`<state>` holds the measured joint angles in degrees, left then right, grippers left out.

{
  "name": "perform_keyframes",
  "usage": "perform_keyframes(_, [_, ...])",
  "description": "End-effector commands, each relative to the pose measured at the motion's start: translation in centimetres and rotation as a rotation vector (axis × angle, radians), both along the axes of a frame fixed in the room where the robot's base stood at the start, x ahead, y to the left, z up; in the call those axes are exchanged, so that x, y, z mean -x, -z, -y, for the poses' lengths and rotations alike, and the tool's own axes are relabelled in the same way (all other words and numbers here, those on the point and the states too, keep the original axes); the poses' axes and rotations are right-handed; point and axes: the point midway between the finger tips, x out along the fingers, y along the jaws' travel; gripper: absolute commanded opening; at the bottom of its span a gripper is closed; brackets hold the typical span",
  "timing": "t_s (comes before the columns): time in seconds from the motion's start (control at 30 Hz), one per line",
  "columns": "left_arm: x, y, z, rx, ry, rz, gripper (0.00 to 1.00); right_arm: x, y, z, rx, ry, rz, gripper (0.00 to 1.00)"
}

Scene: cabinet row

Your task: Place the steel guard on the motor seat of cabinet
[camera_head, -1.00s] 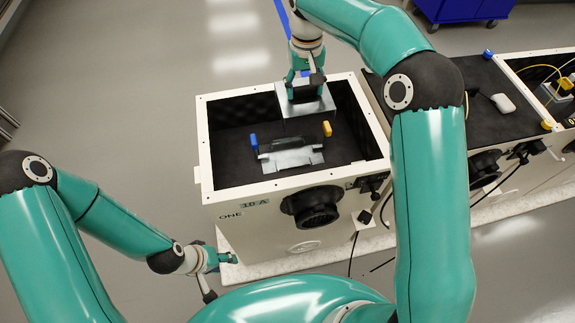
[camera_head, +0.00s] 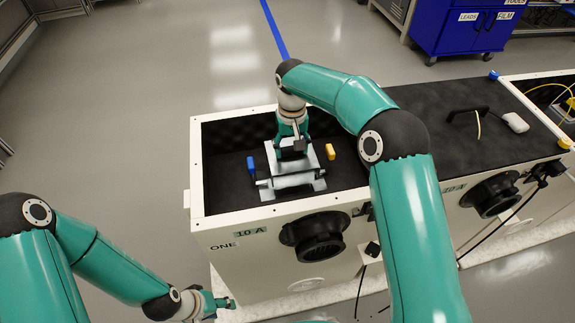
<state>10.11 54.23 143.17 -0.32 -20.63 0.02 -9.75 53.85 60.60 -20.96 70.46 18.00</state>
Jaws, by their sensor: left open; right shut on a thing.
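The open white cabinet (camera_head: 196,175), marked ONE and 10 A, has a dark lined inside. My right gripper (camera_head: 297,150) reaches down into it, shut on the steel guard (camera_head: 307,158), a bright silver piece. The guard is over the silver motor seat (camera_head: 312,187) on the cabinet floor. The gripper and guard hide part of the seat. I cannot tell whether guard and seat touch. My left gripper (camera_head: 222,304) is open and empty, low outside the cabinet's front left.
A blue block (camera_head: 251,163) and a yellow block (camera_head: 332,151) flank the seat. Black round fittings (camera_head: 313,236) stick out of the cabinet front. A closed neighbouring cabinet top (camera_head: 450,140) carries a black handle and white item. Blue cart (camera_head: 465,28) stands behind.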

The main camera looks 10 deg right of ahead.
Motion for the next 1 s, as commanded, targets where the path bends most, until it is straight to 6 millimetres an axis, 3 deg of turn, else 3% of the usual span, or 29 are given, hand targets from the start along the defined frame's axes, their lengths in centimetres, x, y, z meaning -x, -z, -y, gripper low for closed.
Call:
perform_keyframes(0.23, [0.0,0.1,0.0,0.000,0.000,0.000,0.49,0.0,2.0,0.0,0.001,0.000,0.000,0.22])
perform_keyframes(0.5, [0.0,0.3,0.0,0.000,0.000,0.000,0.49,0.0,6.1,0.0,0.000,-0.001,-0.001,0.22])
perform_keyframes(0.9, [0.0,0.4,0.0,0.000,0.000,0.000,0.49,0.0,6.8,-0.1,0.000,-0.001,0.002,0.22])
perform_keyframes(0.93, [0.0,0.4,0.0,0.000,0.000,0.000,0.49,0.0,6.8,-0.1,0.000,-0.001,0.001,0.63])
perform_keyframes(1.0, [0.0,0.4,0.0,0.000,0.000,0.000,0.49,0.0,6.8,-0.1,0.000,-0.002,0.001,0.75])
